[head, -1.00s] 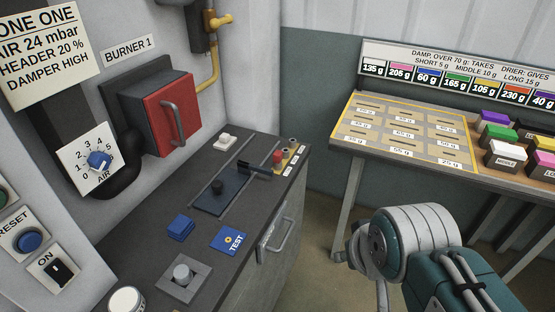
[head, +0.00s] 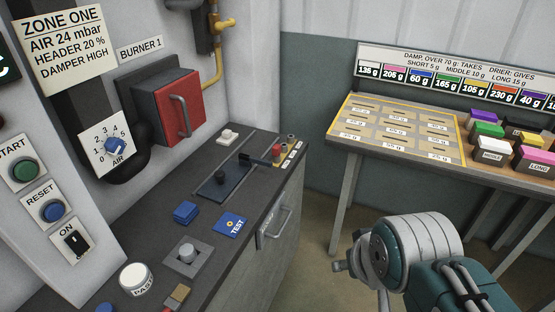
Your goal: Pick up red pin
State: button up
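A small red pin (head: 276,154) stands upright at the far right end of the grey cabinet top. It stands in a row with a couple of dark or brownish pins behind it. Small white labels lie along the edge beside them; their text is too small to read. My arm is at the lower right, well apart from the pin. A small grey part (head: 350,263) at its left side may be my gripper, mostly hidden behind the arm. Its fingers cannot be made out.
A red burner door (head: 181,108) juts above. A tray table (head: 400,155) with coloured blocks stands right.

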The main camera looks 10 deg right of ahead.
aim_at(276, 148)
jog(key=k+u, duration=0.15)
jog(key=u, duration=0.2)
jog(key=k+u, duration=0.1)
jog(key=u, duration=0.25)
jog(key=k+j+u, duration=0.1)
jog(key=u, duration=0.3)
jog(key=i+l+u, duration=0.15)
jog(key=l+u, duration=0.15)
jog(key=i+l+u, duration=0.1)
jog(key=l+u, duration=0.5)
jog(key=l, duration=0.15)
jog(key=i+l, duration=0.1)
jog(key=l, duration=0.6)
jog(key=i+l, duration=0.1)
jog(key=l, duration=0.6)
jog(key=i+l, duration=0.1)
jog(key=l, duration=0.6)
jog(key=i+l, duration=0.1)
jog(key=l, duration=0.6)
